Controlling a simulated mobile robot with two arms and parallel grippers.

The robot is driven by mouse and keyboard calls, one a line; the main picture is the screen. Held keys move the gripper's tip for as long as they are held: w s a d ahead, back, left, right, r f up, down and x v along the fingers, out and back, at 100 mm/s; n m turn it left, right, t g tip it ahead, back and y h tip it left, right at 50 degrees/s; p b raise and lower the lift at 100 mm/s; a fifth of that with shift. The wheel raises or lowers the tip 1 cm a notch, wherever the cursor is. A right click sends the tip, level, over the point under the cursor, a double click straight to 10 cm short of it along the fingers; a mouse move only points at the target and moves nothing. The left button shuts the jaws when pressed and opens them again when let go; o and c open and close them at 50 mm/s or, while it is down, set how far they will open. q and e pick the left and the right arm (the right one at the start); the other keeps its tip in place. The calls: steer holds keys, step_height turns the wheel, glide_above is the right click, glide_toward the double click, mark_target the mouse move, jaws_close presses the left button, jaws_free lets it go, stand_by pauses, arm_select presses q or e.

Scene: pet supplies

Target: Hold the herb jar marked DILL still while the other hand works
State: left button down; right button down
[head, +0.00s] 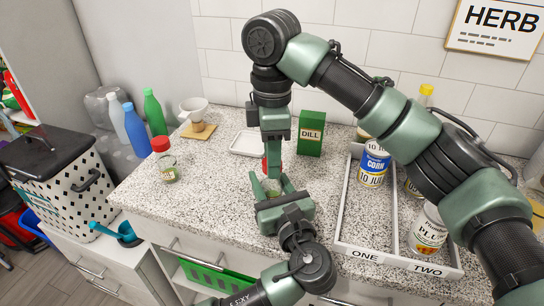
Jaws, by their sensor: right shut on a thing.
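My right gripper (271,166) points straight down over the counter and is shut on a small jar with a red lid (265,164). The jar's lower part, with green contents (272,186), shows just below, and its label cannot be read. My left gripper (272,183) reaches in from the front with its fingers spread on either side of that lower part. I cannot tell whether they touch it.
A white divided tray (342,215), marked ONE and TWO, holds cans (374,165) at the right, partly behind my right arm. The counter (205,195) between the left jar and my grippers is clear.

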steer(key=n, duration=1.7)
steer(key=shift+n, duration=0.3)
steer(key=shift+r, duration=0.25)
steer(key=shift+r, duration=0.9)
steer(key=shift+r, duration=2)
arm_select(q)
steer(key=c, duration=0.7)
jaws_free()
